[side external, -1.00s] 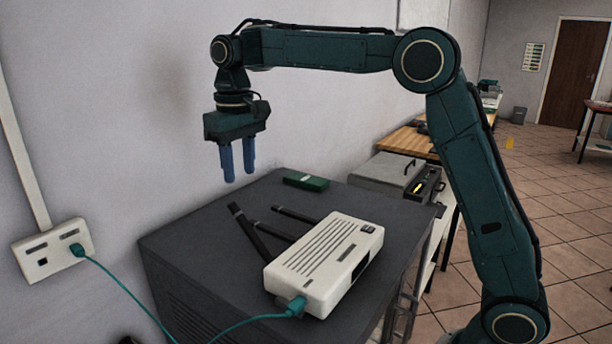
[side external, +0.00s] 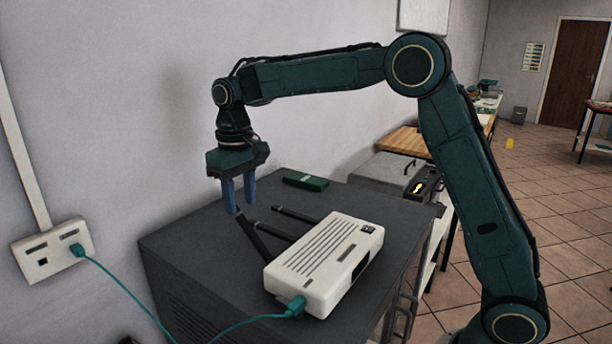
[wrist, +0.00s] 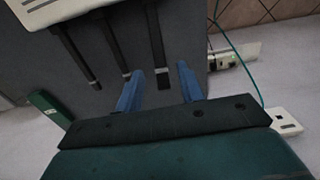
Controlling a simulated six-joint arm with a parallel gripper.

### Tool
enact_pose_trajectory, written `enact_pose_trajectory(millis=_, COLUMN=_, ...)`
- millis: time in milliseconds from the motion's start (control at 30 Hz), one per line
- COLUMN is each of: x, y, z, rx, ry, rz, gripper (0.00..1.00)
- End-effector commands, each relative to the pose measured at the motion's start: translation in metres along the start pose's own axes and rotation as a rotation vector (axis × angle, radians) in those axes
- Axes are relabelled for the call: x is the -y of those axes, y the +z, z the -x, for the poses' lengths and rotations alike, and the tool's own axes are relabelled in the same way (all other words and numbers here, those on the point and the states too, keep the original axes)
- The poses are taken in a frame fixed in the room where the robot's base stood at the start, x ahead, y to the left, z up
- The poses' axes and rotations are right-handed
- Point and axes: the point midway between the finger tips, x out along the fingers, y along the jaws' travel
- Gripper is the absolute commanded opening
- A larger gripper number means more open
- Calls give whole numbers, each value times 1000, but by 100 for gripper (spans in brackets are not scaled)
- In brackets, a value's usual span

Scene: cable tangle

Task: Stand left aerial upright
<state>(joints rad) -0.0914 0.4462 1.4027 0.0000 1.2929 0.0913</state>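The white router (side external: 325,262) lies on the dark cabinet, with dark aerials folded down low behind it. The left aerial (side external: 254,239) is the leftmost in the side view; in the wrist view it is the rightmost (wrist: 156,42). Another aerial (side external: 270,228) lies beside it, and a third (side external: 296,215) is further right. My gripper (side external: 240,211) is open and empty, pointing down at the left aerial's free end. In the wrist view my gripper (wrist: 158,84) has its blue fingers on either side of that tip, with visible gaps. Exact finger height above the cabinet is unclear.
A teal cable (side external: 228,326) runs from the router's plug to the wall socket (side external: 50,250). A green box (side external: 306,181) lies on the cabinet top (side external: 200,240) near the wall. The wall stands close behind the gripper.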

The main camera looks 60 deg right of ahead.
Motion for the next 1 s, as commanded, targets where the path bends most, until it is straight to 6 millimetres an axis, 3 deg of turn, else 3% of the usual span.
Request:
enact_pose_trajectory(millis=300, x=0, y=1, z=-48, rx=3, ry=0, rz=0, gripper=38)
enact_pose_trajectory(millis=500, x=0, y=0, z=-66, rx=2, ry=0, rz=0, gripper=38)
enact_pose_trajectory(millis=933, x=0, y=0, z=-72, rx=0, ry=0, rz=0, gripper=38)
enact_pose_trajectory(millis=1000, x=0, y=0, z=-72, rx=0, ry=0, rz=0, gripper=24)
